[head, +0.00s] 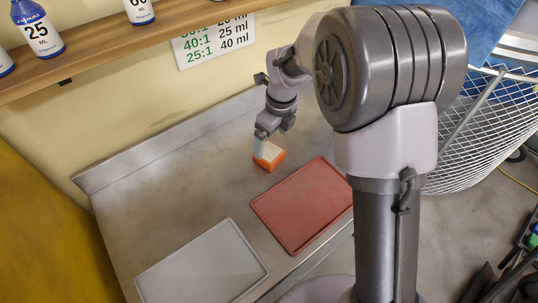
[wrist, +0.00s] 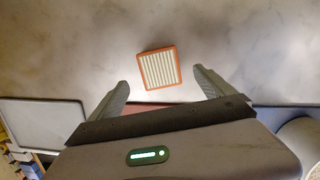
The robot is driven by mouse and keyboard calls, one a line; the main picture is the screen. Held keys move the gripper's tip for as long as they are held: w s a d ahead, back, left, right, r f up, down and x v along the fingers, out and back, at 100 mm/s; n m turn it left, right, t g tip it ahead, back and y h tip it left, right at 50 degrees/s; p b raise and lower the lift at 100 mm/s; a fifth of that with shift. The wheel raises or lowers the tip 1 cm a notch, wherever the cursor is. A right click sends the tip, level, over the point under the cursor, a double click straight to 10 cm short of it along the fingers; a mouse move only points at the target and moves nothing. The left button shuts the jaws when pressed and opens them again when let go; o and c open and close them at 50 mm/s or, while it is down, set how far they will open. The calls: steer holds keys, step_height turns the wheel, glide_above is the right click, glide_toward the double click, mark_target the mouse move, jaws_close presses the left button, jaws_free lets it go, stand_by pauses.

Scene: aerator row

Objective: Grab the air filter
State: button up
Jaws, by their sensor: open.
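The air filter (head: 269,155) is a small orange-framed block with white pleats, lying on the grey metal bench just behind the red tray. In the wrist view the air filter (wrist: 159,68) lies beyond my fingertips, near the middle of the gap and slightly turned. My gripper (wrist: 161,80) is open and empty, with one finger on each side of the view. In the head view my gripper (head: 263,140) is at the filter, partly covering its upper left part. I cannot tell from this view whether they touch.
A red tray (head: 303,204) and a grey tray (head: 202,268) lie along the front of the bench (head: 185,190). A wooden shelf (head: 110,45) with bottles (head: 38,30) is on the wall. A wire basket (head: 470,140) stands at right. The bench left of the filter is clear.

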mark_target(269, 151)
steer(key=f+b, duration=0.1)
steer(key=f, duration=0.1)
steer(key=f+b, duration=0.1)
steer(key=f, duration=0.1)
steer(key=f+b, duration=0.1)
steer(key=f, duration=0.2)
steer(key=shift+w+a+f, duration=0.1)
steer(key=shift+w+a, duration=0.25)
steer(key=shift+a, duration=0.05)
steer(key=c, duration=1.4)
